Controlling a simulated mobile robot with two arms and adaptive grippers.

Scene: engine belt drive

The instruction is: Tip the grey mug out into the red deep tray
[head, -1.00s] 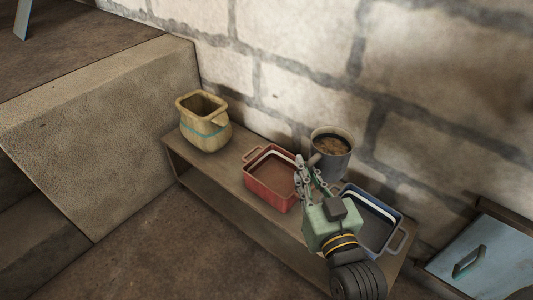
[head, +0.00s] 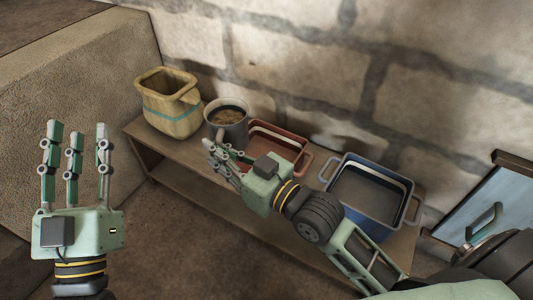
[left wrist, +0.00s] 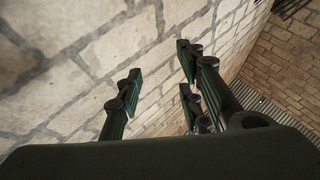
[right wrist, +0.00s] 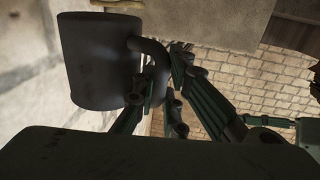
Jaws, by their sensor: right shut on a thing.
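The grey mug (head: 228,124) is upright with brown contents, between the tan jug and the red deep tray (head: 293,137). I cannot tell whether it is clear of the shelf. My right gripper (head: 222,158) is shut on the mug's handle, and partly hides the mug and tray. In the right wrist view the mug's dark side (right wrist: 95,62) and its handle between the fingers show. My left gripper (head: 76,145) is open and empty at the left; its spread fingers also show in the left wrist view (left wrist: 155,85).
A tan jug (head: 168,118) with a teal band stands at the shelf's left end. A blue deep tray (head: 372,217) stands to the right of the red one. The wooden shelf (head: 160,158) runs along a stone wall. A blue cabinet (head: 487,203) is at the right.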

